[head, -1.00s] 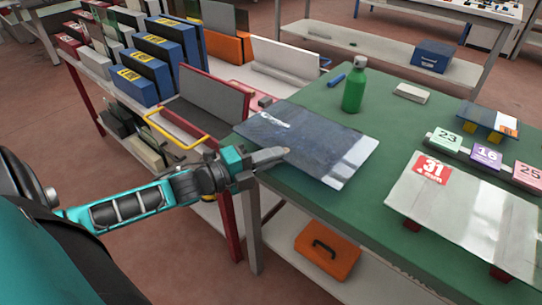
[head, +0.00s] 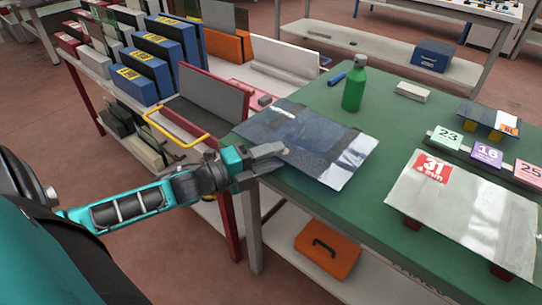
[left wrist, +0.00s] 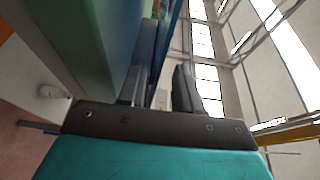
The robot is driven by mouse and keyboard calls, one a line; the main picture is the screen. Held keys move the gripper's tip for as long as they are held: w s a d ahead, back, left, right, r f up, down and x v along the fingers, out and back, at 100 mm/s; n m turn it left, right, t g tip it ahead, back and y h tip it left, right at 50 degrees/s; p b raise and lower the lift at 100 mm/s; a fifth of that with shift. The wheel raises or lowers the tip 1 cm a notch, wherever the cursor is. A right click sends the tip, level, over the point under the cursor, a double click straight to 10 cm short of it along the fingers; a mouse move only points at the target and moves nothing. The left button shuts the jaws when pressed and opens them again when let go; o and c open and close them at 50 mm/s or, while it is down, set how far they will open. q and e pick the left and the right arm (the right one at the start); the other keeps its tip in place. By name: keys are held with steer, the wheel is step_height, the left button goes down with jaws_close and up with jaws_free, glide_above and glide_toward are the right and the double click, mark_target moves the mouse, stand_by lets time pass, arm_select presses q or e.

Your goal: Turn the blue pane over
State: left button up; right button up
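The blue pane (head: 318,135) lies nearly flat on the green table (head: 396,197), at its left edge, with glossy pale reflections on its right part. My left gripper (head: 284,156) is at the pane's near left edge, with its fingers parted. In the left wrist view the two fingers (left wrist: 160,90) stand apart, and a thin blue strip, seemingly the pane's edge (left wrist: 171,40), runs between them. There is a gap beside the right-hand finger. Whether the other finger touches the pane cannot be told. My right gripper is not in view.
A green bottle (head: 354,89) stands behind the pane, near a blue marker-like object (head: 337,79) and a pale block (head: 412,92). A clear pane marked 31 (head: 465,215) rests on supports at right, by numbered blocks (head: 486,154). A rack (head: 215,95) stands left.

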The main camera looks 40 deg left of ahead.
arm_select(q)
steer(key=shift+f, duration=0.2)
steer(key=p+v, duration=0.2)
steer(key=v, duration=1.1)
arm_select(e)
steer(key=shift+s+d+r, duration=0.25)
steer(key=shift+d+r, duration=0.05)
arm_select(q)
steer(key=shift+r, duration=0.15)
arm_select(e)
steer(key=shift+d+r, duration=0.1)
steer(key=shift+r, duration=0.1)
arm_select(q)
steer(key=s+d+f+n+g+y+p, duration=0.1)
steer(key=d+f+n+g+y+p, duration=0.1)
steer(key=d+f+n, duration=0.3)
steer(key=d+f+n+g+y+p, duration=0.2)
steer(key=d+f+n, duration=0.4)
steer(key=d+n, duration=0.6)
steer(key=n+g+y, duration=0.1)
steer(key=n, duration=0.2)
steer(key=shift+s+d+f+n+y, duration=0.2)
steer(key=shift+s+d+n+y, duration=0.05)
steer(key=shift+s+n+y, duration=0.1)
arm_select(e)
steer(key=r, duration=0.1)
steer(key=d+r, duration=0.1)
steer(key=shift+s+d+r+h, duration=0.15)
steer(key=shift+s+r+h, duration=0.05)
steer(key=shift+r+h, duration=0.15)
